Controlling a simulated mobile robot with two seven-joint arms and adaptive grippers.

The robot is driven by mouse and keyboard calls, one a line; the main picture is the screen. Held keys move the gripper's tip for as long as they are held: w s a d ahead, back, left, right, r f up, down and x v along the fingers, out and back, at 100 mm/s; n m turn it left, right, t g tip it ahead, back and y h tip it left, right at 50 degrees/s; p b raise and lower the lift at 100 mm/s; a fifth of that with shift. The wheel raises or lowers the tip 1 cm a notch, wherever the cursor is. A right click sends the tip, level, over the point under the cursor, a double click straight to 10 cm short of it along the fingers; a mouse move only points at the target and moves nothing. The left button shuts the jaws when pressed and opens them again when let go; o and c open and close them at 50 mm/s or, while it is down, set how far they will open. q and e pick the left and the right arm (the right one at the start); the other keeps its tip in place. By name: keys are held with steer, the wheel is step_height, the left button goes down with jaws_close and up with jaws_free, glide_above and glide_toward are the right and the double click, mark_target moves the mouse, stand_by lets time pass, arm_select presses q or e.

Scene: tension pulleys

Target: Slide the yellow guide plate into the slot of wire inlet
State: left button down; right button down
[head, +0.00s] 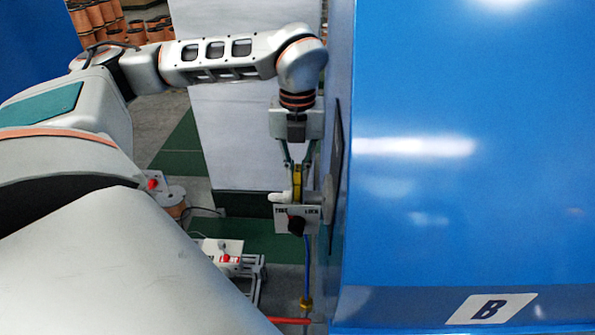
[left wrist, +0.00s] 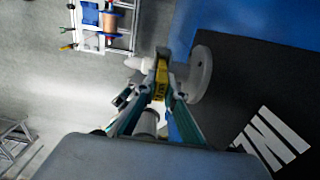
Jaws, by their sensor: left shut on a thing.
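My left gripper (head: 297,168) points down beside the blue cabinet, its two green-sided fingers shut on the yellow guide plate (head: 297,184). In the left wrist view the plate (left wrist: 161,82) stands on edge between the fingertips (left wrist: 161,92). The wire inlet is a light grey fitting with a round flange (left wrist: 200,73) on the cabinet side and a pale tip (left wrist: 134,62) on the other side. In the head view its flange (head: 327,196) is beside the plate. The plate overlaps the inlet's middle; I cannot tell how deep it sits in the slot. My right gripper is not in view.
A TEST/LOCK panel (head: 282,224) with a black knob (head: 296,223) is just below the inlet. The blue cabinet (head: 450,210) fills the right side. A blue wire (head: 307,265) hangs below. A spool rack (left wrist: 105,22) stands lower down.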

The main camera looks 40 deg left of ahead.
arm_select(q)
steer(key=shift+f+b, duration=0.45)
steer(key=shift+f, duration=0.25)
stand_by(0.3)
steer(key=shift+f, duration=0.25)
steer(key=shift+f+b, duration=0.4)
steer(key=shift+s+f, duration=0.1)
stand_by(0.5)
steer(key=shift+r+p, duration=0.25)
steer(key=shift+p, duration=0.1)
